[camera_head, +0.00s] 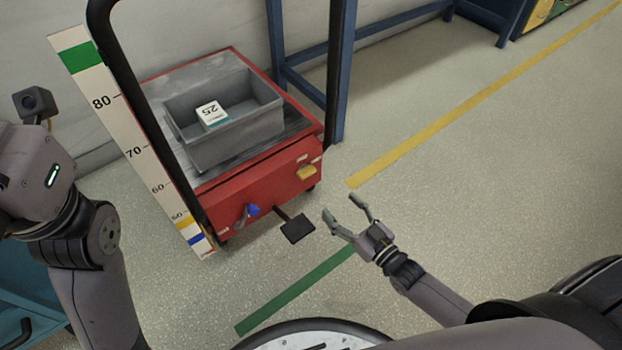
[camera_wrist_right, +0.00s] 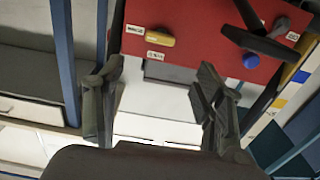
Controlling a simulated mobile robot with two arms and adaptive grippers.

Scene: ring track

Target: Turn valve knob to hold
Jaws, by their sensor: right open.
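A red lift cart (camera_head: 262,176) carries two controls on its front face. A yellow knob (camera_head: 305,173) sits near the right end, with small white labels beside it. A blue knob (camera_head: 253,210) sits near the left end. I cannot read the labels or tell which control is the valve knob. The wrist view also shows the yellow knob (camera_wrist_right: 160,40) and the blue knob (camera_wrist_right: 250,61). My right gripper (camera_head: 340,207) is open and empty, in front of the cart and apart from both knobs. My left arm shows at the left, but its fingers do not.
A black pedal (camera_head: 297,229) sticks out low at the cart's front. A grey bin (camera_head: 224,132) holding a white box (camera_head: 212,114) stands on the cart top. A height scale (camera_head: 135,150) stands at the left. The floor to the right is clear.

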